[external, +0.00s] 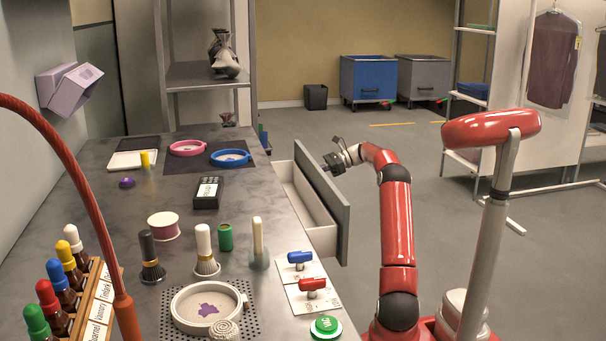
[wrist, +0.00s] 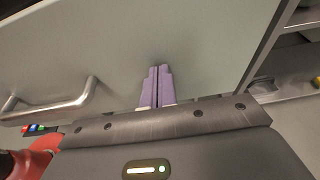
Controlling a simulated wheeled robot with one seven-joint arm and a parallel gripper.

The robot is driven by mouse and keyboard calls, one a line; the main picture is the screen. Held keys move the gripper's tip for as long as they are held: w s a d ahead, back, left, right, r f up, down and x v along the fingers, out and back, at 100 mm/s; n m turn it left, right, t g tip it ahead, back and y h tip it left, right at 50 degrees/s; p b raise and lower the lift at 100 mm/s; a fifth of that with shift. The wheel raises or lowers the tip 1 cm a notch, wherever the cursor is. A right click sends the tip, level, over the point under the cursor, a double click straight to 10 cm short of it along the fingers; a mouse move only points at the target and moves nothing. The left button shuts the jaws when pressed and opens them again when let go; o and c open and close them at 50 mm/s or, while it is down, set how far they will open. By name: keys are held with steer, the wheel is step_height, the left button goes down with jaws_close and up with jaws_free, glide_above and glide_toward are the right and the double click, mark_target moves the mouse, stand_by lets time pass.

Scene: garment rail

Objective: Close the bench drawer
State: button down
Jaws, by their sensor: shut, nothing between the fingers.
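The bench drawer (external: 323,198) stands pulled out from the right side of the grey bench (external: 262,247) in the external view, with its white inside showing. My gripper (external: 328,166) is at the outer side of the drawer front, near its far top end. In the wrist view the drawer front (wrist: 110,50) fills most of the picture, with a metal bar handle (wrist: 58,108) at left. The purple fingertips (wrist: 157,72) of my gripper are together, empty and right at the front panel, away from the handle. I cannot tell whether they touch it.
The bench top holds brushes, bottles, a round dish (external: 208,309) and pink and blue rings. A blue cart (external: 369,80) and a grey cart (external: 424,77) stand at the back. A garment rail (external: 526,60) is at right. The floor beside the drawer is open.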

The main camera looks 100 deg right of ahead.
mark_target(302, 164)
steer(key=w+p, duration=0.7)
steer(key=w, duration=1.3)
steer(key=shift+w+p, duration=0.3)
steer(key=shift+w+a+r, duration=0.1)
steer(key=shift+w, duration=0.2)
steer(key=v, duration=0.5)
steer(key=f+v, duration=0.1)
steer(key=v, duration=0.8)
steer(key=shift+s+f+p, duration=0.15)
steer(key=shift+s+p, duration=0.25)
steer(key=shift+s, duration=0.15)
